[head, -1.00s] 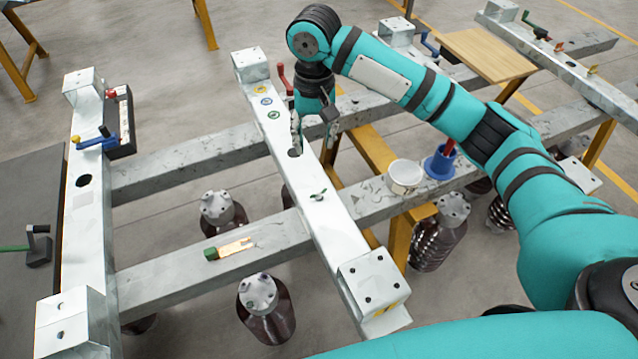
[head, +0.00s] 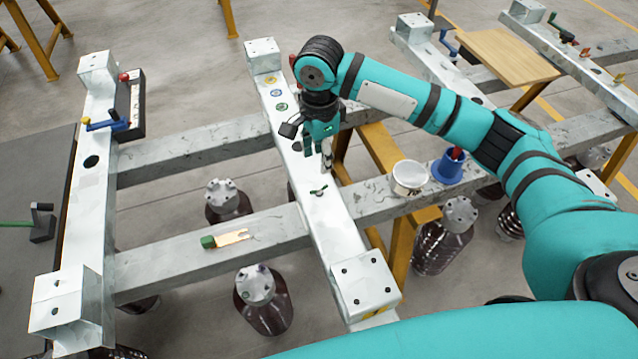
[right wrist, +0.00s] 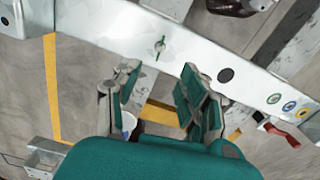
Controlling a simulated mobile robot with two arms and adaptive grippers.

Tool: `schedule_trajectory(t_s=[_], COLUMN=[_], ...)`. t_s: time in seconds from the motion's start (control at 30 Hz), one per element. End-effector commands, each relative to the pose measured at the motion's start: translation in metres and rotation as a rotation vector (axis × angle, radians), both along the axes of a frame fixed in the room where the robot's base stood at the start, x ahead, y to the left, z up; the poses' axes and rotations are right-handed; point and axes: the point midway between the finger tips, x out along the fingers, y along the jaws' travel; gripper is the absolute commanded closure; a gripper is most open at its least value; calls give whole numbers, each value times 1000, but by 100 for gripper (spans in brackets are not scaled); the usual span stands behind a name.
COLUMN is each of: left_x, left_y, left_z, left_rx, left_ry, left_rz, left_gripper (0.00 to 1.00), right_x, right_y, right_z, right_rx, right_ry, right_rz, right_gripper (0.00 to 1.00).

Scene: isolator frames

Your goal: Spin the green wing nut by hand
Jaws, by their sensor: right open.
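The green wing nut (head: 319,191) sits on the top face of the pale metal beam (head: 335,232) in the middle of the head view. In the right wrist view the wing nut (right wrist: 160,46) shows as a small green piece on a stud, beyond the fingertips. My right gripper (head: 319,158) is over the beam, a little farther back than the nut and apart from it. In the right wrist view its two fingers (right wrist: 161,75) are spread with nothing between them. My left gripper is out of view.
Round stickers and a dark hole mark the beam behind the nut. A white tub (head: 409,178) and blue cup (head: 449,166) stand on the crossbeam to the right. A green-handled brush (head: 209,241) lies on the left crossbeam. Brown bottles (head: 262,300) stand below.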

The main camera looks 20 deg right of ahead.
Motion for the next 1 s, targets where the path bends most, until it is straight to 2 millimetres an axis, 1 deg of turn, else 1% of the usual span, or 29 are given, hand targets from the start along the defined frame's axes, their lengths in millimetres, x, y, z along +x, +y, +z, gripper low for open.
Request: schedule_trajectory(t_s=[0.03,0.2,0.4,0.5,0.7,0.93,0.97,1.0], left_x=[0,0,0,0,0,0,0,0], left_y=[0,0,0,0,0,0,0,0], left_z=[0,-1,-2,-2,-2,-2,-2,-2], left_rx=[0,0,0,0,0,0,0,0], left_ry=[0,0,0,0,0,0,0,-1], left_rz=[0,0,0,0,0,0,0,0], left_gripper=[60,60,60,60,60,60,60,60], right_x=[-1,-1,-1,-1,0,0,0,0], right_y=[0,0,0,0,1,1,1,0], right_z=[-13,-50,-86,-98,-108,-108,-108,-108], right_rx=[-2,0,-1,0,1,1,1,1], right_ry=[4,3,1,1,-1,-1,-1,-1], right_rz=[-1,0,1,2,2,2,2,2], right_gripper=[58,58,58,58,58,58,61,66])
